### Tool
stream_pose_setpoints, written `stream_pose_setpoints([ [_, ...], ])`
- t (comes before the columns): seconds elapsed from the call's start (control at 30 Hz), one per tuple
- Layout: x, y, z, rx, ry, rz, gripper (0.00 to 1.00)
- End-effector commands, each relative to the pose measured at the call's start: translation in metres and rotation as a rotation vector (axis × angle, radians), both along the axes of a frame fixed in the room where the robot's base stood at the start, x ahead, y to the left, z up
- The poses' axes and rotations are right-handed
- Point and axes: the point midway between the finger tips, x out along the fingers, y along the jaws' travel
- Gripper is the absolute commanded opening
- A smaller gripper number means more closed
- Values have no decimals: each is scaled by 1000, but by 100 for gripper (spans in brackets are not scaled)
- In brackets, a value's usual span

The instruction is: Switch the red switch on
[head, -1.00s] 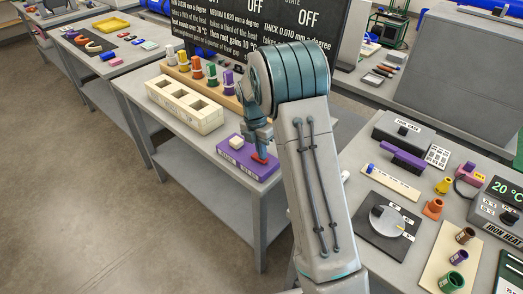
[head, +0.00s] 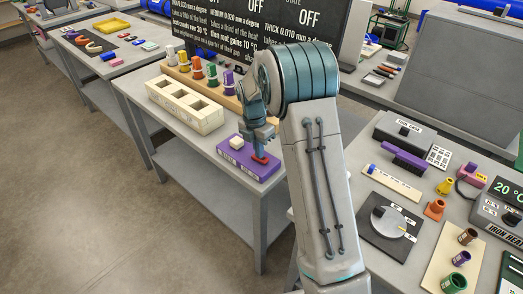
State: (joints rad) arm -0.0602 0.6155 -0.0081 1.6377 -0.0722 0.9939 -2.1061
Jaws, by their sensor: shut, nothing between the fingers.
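The red switch (head: 260,160) is a small red piece on the right part of a purple box (head: 237,163). The box sits near the front edge of the left table and also bears a cream block or button (head: 236,143). My gripper (head: 259,151) points down right over the red switch, with its fingertips at or just above it. It is shut and looks empty. The fingers partly hide the switch, so I cannot tell its position or whether they touch it. A dark display board (head: 245,30) behind shows the word OFF twice.
A cream box with square openings (head: 185,105) and a wooden rack of coloured pegs (head: 175,73) stand behind and left of the purple box. On the right table (head: 345,199) are a dial plate (head: 372,238), coloured cones and a heater unit (head: 497,208).

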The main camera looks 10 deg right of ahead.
Motion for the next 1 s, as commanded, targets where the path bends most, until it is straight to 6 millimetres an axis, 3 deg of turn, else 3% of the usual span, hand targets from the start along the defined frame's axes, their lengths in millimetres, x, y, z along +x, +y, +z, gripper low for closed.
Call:
stream_pose_setpoints([
  [0.27, 0, 0, 1, -1, 1, -1, 0],
  [0.47, 1, 1, 16, 0, 0, 0, 0],
  [0.7, 8, 7, 53, 0, -6, 3, 0],
  [1.0, 16, 15, 115, 0, -3, 2, 0],
])
